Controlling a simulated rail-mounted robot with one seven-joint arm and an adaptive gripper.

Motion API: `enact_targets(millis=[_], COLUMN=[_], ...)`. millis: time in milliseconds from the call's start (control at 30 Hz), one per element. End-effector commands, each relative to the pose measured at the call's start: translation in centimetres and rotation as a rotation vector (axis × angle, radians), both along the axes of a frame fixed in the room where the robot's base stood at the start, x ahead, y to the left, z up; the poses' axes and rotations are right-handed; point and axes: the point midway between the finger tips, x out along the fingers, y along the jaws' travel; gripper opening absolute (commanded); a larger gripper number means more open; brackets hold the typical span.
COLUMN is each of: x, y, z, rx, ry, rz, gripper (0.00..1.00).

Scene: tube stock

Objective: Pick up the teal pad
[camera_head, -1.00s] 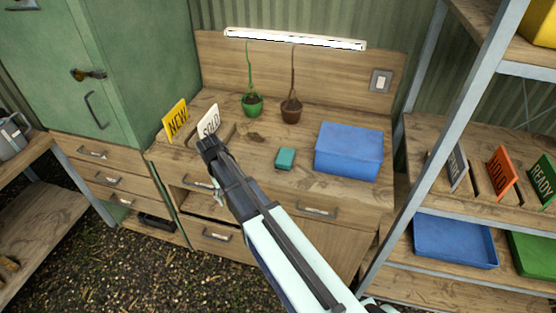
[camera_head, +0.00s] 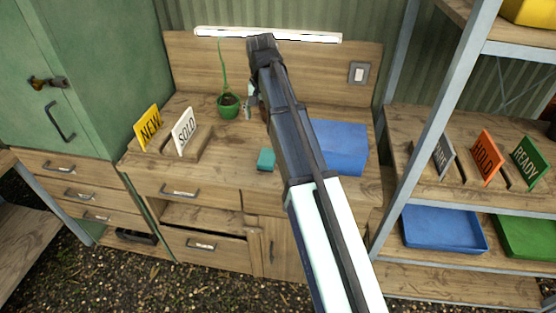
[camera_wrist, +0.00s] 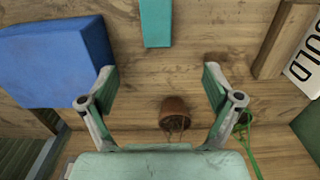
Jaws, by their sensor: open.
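The teal pad (camera_head: 266,160) lies on the wooden bench top, just left of my arm in the head view. In the wrist view the teal pad (camera_wrist: 156,22) is at the top middle, cut off by the frame edge and beyond my fingertips. My gripper (camera_wrist: 160,76) is open and empty, its two fingers spread apart above the bench, with bare wood between the tips. In the head view my arm hides most of the gripper.
A blue box (camera_head: 342,148) stands right of the pad. A green pot (camera_head: 229,106) stands at the back left; a brown pot (camera_wrist: 174,108) shows below my fingertips in the wrist view. NEW (camera_head: 148,128) and SOLD (camera_head: 184,131) signs stand at the left.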

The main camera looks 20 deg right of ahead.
Motion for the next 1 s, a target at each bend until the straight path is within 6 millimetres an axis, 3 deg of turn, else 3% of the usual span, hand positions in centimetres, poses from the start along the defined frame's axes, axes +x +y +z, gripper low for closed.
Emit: enact_targets(millis=[167,700,1000], x=[-0.2,-0.1,-0.1], y=[-0.1,-0.1,-0.1], z=[-1.5,-10.2,-12.0], rx=[0.002,0.001,0.001], ry=[0.000,0.000,-0.002], rz=[-0.002,-0.001,-0.001], gripper=[0.90,0.90,0.90])
